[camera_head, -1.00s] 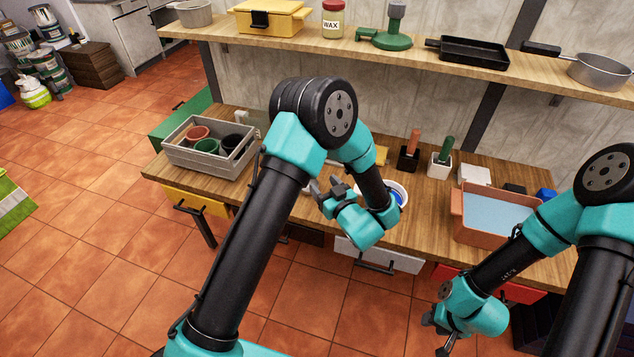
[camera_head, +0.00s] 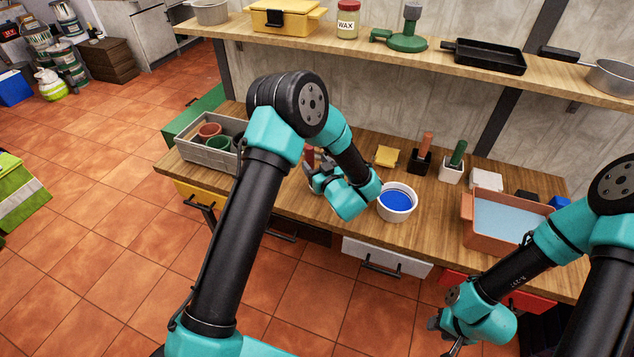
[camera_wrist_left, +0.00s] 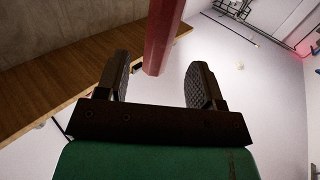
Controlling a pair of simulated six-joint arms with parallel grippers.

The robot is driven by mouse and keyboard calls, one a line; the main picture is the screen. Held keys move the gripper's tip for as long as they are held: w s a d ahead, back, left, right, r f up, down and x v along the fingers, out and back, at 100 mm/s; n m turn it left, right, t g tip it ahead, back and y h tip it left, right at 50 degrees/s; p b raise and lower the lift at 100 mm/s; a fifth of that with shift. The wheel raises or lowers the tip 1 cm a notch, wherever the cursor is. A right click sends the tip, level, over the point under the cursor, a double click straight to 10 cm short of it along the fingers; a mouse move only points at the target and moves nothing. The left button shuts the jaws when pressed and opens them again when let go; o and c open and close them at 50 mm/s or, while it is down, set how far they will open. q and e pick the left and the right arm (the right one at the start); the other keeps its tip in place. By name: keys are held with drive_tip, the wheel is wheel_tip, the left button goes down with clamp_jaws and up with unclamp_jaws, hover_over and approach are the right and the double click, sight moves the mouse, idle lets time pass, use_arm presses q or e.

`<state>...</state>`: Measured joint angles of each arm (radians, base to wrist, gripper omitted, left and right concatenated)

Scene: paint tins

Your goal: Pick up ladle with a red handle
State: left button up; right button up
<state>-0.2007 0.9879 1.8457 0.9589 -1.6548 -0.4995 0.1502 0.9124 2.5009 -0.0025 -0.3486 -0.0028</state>
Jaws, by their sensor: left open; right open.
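A red handle (camera_wrist_left: 160,35) comes down from the top of the left wrist view, and its end lies between the fingers of my left gripper (camera_wrist_left: 158,78). The fingers are open, with a gap on each side of the handle. In the head view a small red piece (camera_head: 309,154) shows just above my left gripper (camera_head: 318,172), partly hidden by the arm. The ladle's bowl is not visible. My right gripper (camera_head: 441,336) is open, low in front of the bench's front edge, apart from everything.
A white bowl with blue contents (camera_head: 397,203) stands just right of my left gripper. A grey crate (camera_head: 190,155) holds several pots at the left. An orange tub of pale blue liquid (camera_head: 480,235) stands at the right. A shelf (camera_head: 400,52) runs above the bench.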

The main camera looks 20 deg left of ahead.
sight(307, 153)
use_arm(q)
drive_tip(key=shift+w+a, duration=0.45)
drive_tip(key=shift+a, duration=0.05)
drive_tip(key=shift+x, duration=2.6)
drive_tip(key=shift+w+d+f, duration=0.1)
drive_tip(key=shift+f, duration=0.1)
drive_tip(key=shift+c, duration=0.2)
drive_tip(key=c, duration=1)
